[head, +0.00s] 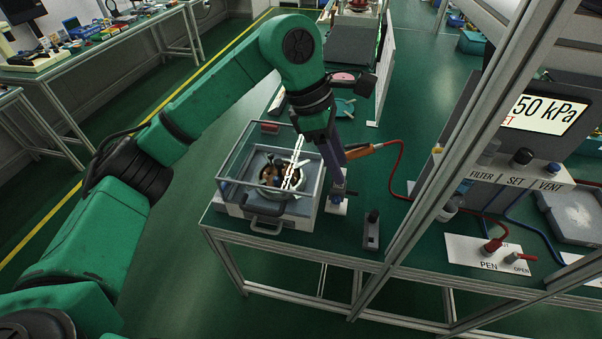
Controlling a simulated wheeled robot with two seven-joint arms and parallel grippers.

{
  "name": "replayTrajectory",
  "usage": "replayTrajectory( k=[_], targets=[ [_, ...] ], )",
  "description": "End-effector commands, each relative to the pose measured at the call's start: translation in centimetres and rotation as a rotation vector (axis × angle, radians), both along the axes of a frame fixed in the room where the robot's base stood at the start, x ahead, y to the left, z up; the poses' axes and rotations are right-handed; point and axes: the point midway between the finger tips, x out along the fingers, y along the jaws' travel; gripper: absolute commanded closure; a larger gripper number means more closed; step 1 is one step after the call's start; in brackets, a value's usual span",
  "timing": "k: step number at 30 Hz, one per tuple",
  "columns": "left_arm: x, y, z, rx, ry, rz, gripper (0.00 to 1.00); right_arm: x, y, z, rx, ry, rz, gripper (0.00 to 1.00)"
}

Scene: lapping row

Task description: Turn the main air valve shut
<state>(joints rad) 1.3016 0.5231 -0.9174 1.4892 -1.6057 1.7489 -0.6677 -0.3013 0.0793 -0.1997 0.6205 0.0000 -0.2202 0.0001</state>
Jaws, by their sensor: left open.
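On the bench at right, a white plate carries a small valve-like fitting with a red lever (522,257); the lever points right, beside the word OPEN. Another label there is partly hidden and reads PEN. I cannot tell for certain that this fitting is the main air valve. My left gripper (322,142) is open, well to the left of the lever, over the right side of a clear-walled lapping machine (230,201). It is apart from the lever, and its fingertips are hard to make out. My right gripper is out of view.
A red hose (398,160) runs from an orange-handled tool (363,149) towards the fitting. A grey frame post (470,135) stands between my left gripper and the lever. Behind the lever is a panel (515,172) marked FILTER, SET, VENT, below a pressure display (545,114).

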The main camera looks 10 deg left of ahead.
Motion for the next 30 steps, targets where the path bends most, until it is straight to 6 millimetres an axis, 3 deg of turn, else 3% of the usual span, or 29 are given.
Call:
replayTrajectory(
  k=[17,20,22,23,25,27,29,30],
  targets=[
    [0.0,0.0,0.0,-0.002,0.001,0.0,0.53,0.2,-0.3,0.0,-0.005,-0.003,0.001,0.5],
    [-0.6,-1.8,-0.1,-0.081,0.013,-0.009,0.53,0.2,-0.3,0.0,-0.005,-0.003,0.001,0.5],
    [-1.8,-5.2,0.5,-0.26,0.045,-0.011,0.53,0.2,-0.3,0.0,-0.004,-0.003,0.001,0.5],
    [-2.5,-7.1,1.2,-0.373,0.071,-0.004,0.53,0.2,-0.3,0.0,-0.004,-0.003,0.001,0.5],
    [-4.2,-11.2,4.5,-0.696,0.171,0.05,0.53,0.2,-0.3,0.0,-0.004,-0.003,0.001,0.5],
    [-4.6,-12.9,9.6,-1.049,0.32,0.173,0.53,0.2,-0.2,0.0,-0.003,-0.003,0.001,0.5],
    [-3.3,-12.0,13.7,-1.335,0.471,0.328,0.53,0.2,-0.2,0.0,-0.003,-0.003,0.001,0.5],
    [-1.7,-10.2,15.7,-1.511,0.582,0.454,0.53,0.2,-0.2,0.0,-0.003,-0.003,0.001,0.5]
  ],
)
